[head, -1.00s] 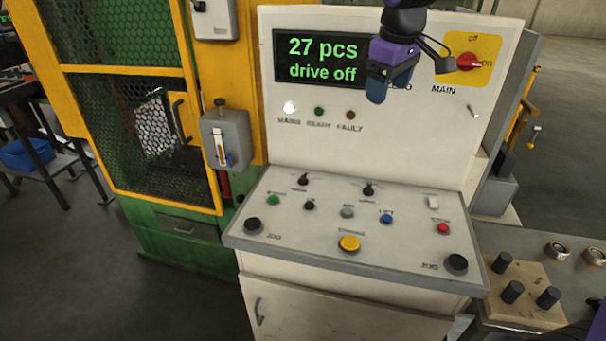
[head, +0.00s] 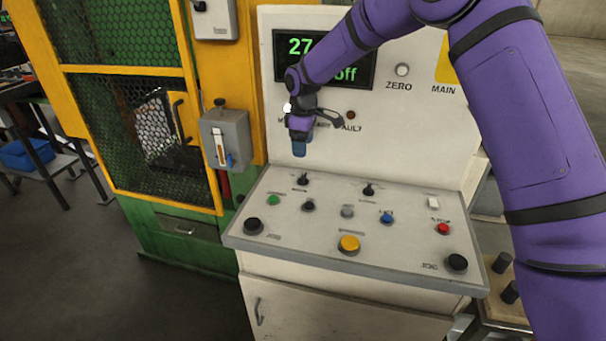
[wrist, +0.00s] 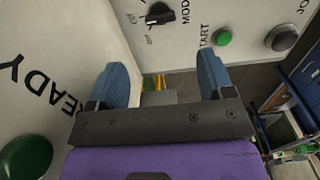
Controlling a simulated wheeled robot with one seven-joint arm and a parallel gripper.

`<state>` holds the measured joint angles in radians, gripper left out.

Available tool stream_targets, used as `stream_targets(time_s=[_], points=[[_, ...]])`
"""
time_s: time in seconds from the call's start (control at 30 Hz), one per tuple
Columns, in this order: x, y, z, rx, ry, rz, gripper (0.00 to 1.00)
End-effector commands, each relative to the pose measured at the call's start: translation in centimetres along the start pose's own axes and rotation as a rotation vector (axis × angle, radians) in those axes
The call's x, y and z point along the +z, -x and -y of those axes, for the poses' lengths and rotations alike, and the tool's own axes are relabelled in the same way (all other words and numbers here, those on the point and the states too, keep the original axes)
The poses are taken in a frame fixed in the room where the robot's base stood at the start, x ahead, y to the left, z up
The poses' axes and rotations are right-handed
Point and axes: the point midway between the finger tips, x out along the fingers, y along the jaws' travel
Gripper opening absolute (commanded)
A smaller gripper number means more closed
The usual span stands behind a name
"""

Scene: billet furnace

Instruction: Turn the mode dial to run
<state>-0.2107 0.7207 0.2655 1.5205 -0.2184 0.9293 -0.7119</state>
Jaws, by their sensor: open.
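The mode dial (head: 303,180) is a small black knob at the upper left of the sloping desk panel. In the wrist view the dial (wrist: 160,14) shows near the top edge, beside the lettering "MOD", with a pale mark on its left side in that picture. Its small position labels are too blurred to read surely. My gripper (head: 299,148) is above the dial in the head view, in front of the upright panel, apart from the dial. In the wrist view its two blue fingers (wrist: 164,75) are spread with nothing between them.
A green start button (head: 273,200) is just left of and below the dial. A second black knob (head: 368,189), a yellow button (head: 349,244) and a black jog button (head: 253,226) share the desk panel. My arm partly covers the display (head: 290,47).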

Motion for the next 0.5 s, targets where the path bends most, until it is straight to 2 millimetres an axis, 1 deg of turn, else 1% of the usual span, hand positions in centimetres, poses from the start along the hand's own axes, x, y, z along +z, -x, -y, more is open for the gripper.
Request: stream_targets(time_s=[0.17, 0.5], points=[[0.0, -1.6, 0.0, -0.002, 0.002, 0.001, 0.74], [-0.1, -7.5, 0.1, -0.003, 0.002, 0.001, 0.74]])
